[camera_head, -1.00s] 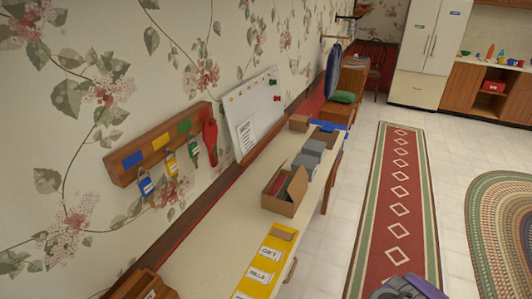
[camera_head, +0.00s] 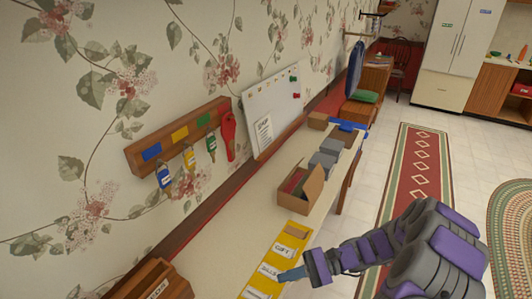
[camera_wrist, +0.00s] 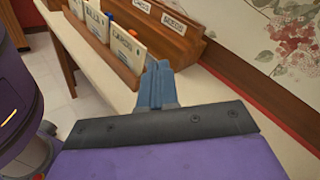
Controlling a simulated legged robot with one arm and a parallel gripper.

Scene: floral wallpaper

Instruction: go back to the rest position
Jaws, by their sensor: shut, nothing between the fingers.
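My gripper (camera_head: 293,273) is in the head view at the lower middle, over the yellow labelled strip (camera_head: 292,231) on the narrow table (camera_head: 222,245). Its blue fingers are together and hold nothing. My purple and grey arm reaches in from the lower right. In the wrist view the shut fingers (camera_wrist: 157,84) point toward a wooden rack with labelled cards (camera_wrist: 125,45).
A wooden key rack (camera_head: 130,157) with several coloured tags and a red item hangs on the floral wall. A whiteboard (camera_head: 275,100) leans behind the table. An open cardboard box (camera_head: 315,190) and grey boxes stand on it. Floor right of the table carries a red runner (camera_head: 408,165).

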